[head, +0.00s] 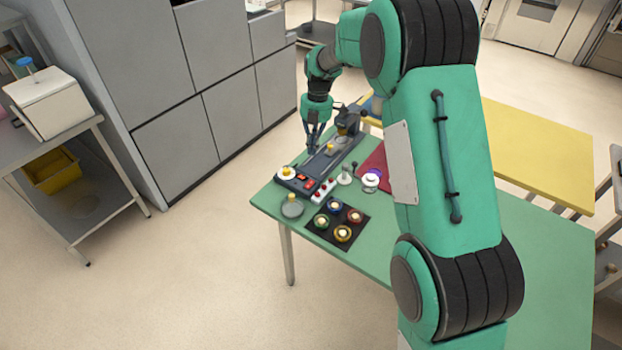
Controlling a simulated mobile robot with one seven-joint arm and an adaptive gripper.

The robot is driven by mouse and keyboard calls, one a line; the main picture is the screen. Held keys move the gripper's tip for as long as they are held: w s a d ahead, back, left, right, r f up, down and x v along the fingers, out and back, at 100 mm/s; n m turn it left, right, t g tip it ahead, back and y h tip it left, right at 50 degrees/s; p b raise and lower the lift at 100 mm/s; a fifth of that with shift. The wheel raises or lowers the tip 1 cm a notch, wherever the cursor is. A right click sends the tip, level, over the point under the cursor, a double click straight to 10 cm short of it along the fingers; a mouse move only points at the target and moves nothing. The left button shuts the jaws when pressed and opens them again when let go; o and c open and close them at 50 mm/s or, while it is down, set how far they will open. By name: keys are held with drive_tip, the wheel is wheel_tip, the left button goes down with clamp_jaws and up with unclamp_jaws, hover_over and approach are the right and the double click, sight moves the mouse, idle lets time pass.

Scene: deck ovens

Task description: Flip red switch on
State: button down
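A long dark grey panel (322,166) lies along the left edge of the green table. Small red parts (306,182) show at its near end; one may be the red switch, but they are too small to tell its position. A white strip (323,192) with more small red parts lies just right of that end. My gripper (313,146) points down over the left side of the dark panel, farther back than the red parts. Its fingers are small and dark here, and I cannot tell whether they are open or shut.
Grey cabinets (165,90) stand to the left. A yellow table (535,145) is behind.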

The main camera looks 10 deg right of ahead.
drive_tip(key=shift+w+a+f+n, duration=0.1)
drive_tip(key=shift+w+f+n, duration=0.2)
drive_tip(key=shift+f, duration=0.3)
drive_tip(key=shift+w+a+f+n, duration=0.1)
drive_tip(key=shift+w+f+n, duration=0.15)
drive_tip(key=shift+f, duration=0.3)
drive_tip(key=shift+f, duration=0.1)
drive_tip(key=b, duration=0.2)
hover_over(310, 185)
drive_tip(key=f, duration=0.7)
drive_tip(key=s+f, duration=0.1)
drive_tip(key=f, duration=0.2)
drive_tip(key=shift+a+f, duration=0.15)
drive_tip(key=shift+a, duration=0.15)
drive_tip(key=shift+w+d+f, duration=0.2)
drive_tip(key=shift+f, duration=0.3)
drive_tip(key=shift+w+d+f, duration=0.15)
drive_tip(key=shift+w+f, duration=0.05)
drive_tip(key=shift+f, duration=0.3)
drive_tip(key=shift+w+d+f+b, duration=0.2)
drive_tip(key=shift+f+b, duration=0.2)
drive_tip(key=shift+f, duration=0.2)
